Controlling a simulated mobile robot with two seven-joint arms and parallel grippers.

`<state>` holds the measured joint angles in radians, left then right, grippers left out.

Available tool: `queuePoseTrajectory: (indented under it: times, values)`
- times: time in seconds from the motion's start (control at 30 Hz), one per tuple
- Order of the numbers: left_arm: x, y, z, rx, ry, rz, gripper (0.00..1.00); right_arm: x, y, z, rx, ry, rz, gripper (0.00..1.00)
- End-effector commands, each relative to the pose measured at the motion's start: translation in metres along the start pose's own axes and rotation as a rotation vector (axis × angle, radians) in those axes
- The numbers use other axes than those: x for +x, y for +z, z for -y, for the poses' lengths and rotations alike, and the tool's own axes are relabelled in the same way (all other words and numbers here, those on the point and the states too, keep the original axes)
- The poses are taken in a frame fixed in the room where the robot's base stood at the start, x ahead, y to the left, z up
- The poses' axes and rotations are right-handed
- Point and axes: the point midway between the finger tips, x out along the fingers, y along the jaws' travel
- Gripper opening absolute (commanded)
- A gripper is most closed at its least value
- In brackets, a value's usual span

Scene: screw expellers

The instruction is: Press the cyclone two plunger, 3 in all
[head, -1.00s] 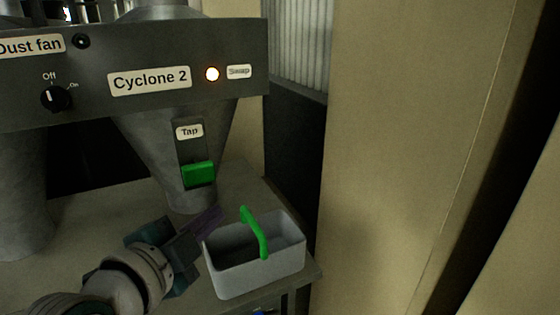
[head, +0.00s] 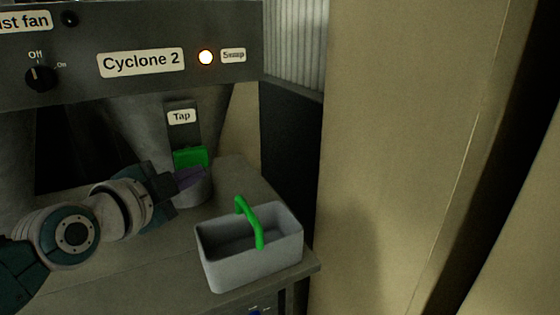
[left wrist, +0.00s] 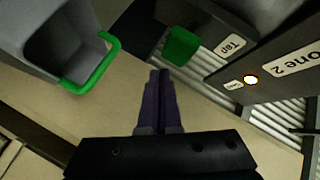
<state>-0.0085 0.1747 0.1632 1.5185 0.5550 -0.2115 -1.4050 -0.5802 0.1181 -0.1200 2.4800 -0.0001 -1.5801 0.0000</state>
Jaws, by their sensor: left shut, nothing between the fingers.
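The green plunger (head: 190,157) sits below the "Tap" label on the grey cone under the "Cyclone 2" sign (head: 141,62). My left gripper (head: 190,178) is shut and empty, its purple fingertips just below the plunger in the head view. I cannot tell whether they touch it there. In the left wrist view the shut fingers (left wrist: 160,73) point toward the plunger (left wrist: 181,46), with a small gap in the picture. My right gripper is not in view.
A grey bin (head: 250,258) with a green handle stands on the bench near its right edge, right of my left gripper. A lit lamp (head: 206,57) is beside the "Swap" label. A black knob (head: 41,78) is at the left. A beige wall (head: 400,150) rises at the right.

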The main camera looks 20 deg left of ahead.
Motion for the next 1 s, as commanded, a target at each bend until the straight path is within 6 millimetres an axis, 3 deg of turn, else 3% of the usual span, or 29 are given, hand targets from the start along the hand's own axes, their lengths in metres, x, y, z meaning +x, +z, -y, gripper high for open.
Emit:
queuePoseTrajectory:
  times: [1.0]
  values:
    - [0.0069,0.0051,0.0054,-0.001,0.000,0.001,0.00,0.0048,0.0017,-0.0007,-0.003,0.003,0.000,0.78]
